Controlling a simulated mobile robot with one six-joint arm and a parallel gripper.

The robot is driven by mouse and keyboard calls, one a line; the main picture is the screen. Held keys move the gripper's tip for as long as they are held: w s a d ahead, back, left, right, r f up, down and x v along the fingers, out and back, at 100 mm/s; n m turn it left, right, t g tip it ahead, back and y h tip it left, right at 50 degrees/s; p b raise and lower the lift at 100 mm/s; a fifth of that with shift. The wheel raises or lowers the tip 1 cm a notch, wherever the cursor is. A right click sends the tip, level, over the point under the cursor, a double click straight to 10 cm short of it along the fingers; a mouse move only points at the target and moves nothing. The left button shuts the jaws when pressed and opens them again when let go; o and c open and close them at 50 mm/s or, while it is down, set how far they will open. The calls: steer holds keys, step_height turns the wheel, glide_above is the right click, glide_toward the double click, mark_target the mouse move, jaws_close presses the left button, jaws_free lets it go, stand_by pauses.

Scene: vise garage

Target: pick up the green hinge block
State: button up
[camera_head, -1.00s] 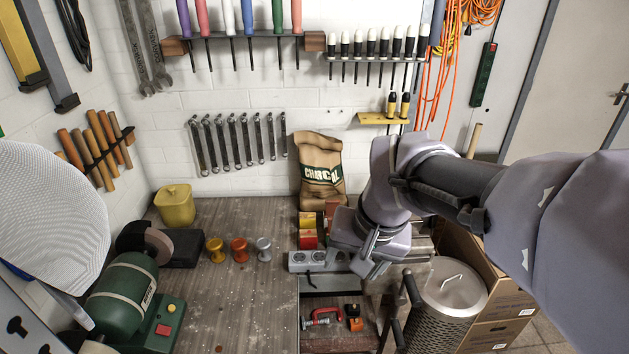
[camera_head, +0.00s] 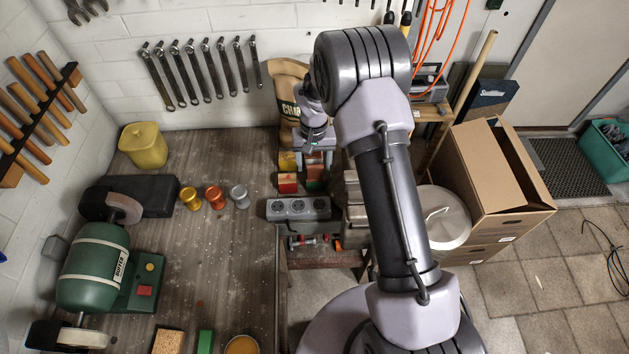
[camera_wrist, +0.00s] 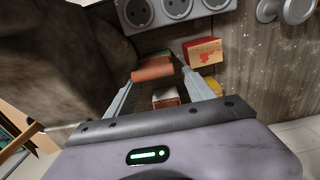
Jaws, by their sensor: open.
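Small coloured blocks stand on the bench behind the socket strip. One has a dark green part (camera_head: 314,184) below a reddish part and may be the green hinge block; its shape is unclear. A separate green block (camera_head: 205,342) lies at the front of the bench. My gripper (camera_head: 311,146) is above the back of the block group, before the charcoal bag. In the wrist view my open gripper (camera_wrist: 159,76) has a reddish block (camera_wrist: 152,69) with a thin green edge behind it, and a red-and-white block (camera_wrist: 165,97) between or below its fingers. Contact cannot be told.
A yellow block (camera_head: 287,161) and a red block (camera_head: 287,183) are close on the left. The socket strip (camera_head: 298,208) and charcoal bag (camera_head: 287,95) bound the group. Three coloured knobs (camera_head: 214,197) and a green grinder (camera_head: 93,266) are farther left. The bench middle is mostly bare.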

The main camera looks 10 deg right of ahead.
mark_target(315, 181)
step_height(315, 181, down, 6)
steer(key=shift+s+r+b, duration=0.15)
steer(key=shift+r+b, duration=0.1)
steer(key=shift+b, duration=0.1)
steer(key=shift+r, duration=0.1)
jaws_close()
